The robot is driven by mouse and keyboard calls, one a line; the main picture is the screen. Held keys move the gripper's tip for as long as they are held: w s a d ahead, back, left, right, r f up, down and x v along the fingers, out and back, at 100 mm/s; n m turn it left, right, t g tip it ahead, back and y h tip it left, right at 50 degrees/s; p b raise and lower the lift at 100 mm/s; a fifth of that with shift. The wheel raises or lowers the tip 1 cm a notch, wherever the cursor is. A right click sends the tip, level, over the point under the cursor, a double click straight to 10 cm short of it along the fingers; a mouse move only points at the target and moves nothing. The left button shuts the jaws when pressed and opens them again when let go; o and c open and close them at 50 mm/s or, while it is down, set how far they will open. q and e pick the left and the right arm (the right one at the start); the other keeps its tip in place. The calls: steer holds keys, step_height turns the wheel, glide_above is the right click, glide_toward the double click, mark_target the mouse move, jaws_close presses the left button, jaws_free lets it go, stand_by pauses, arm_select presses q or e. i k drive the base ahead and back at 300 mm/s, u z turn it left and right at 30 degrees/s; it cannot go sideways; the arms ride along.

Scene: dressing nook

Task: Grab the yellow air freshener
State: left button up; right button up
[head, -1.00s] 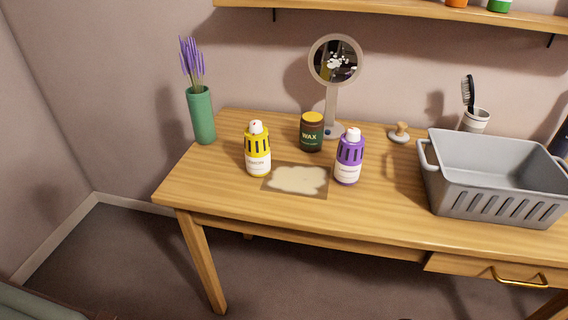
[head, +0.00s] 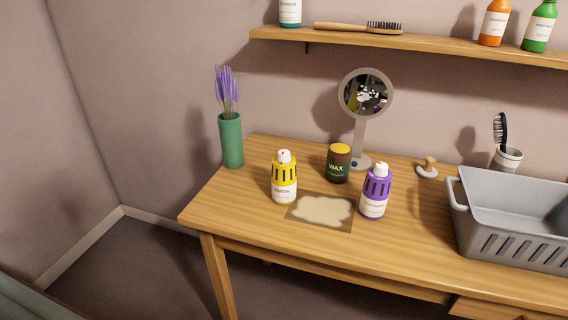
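The yellow air freshener (head: 284,180) stands upright on the left part of the wooden table (head: 400,255). It has a white cap, dark slots and a white label. A similar purple air freshener (head: 375,192) stands upright to its right. Neither of my grippers is in view.
A stained mat (head: 322,211) lies just in front. A green vase (head: 231,140) with lavender stands behind left. A round mirror (head: 366,94), a gray basket (head: 515,220) and a brush cup (head: 507,158) are to the right. A shelf (head: 420,48) hangs above.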

mark_target(283, 175)
steer(key=u, duration=0.15)
steer(key=k, duration=0.45)
steer(key=u, duration=1.15)
steer(key=i, duration=0.9)
steer(key=z, duration=1)
steer(key=i, duration=0.35)
steer(key=z, duration=0.35)
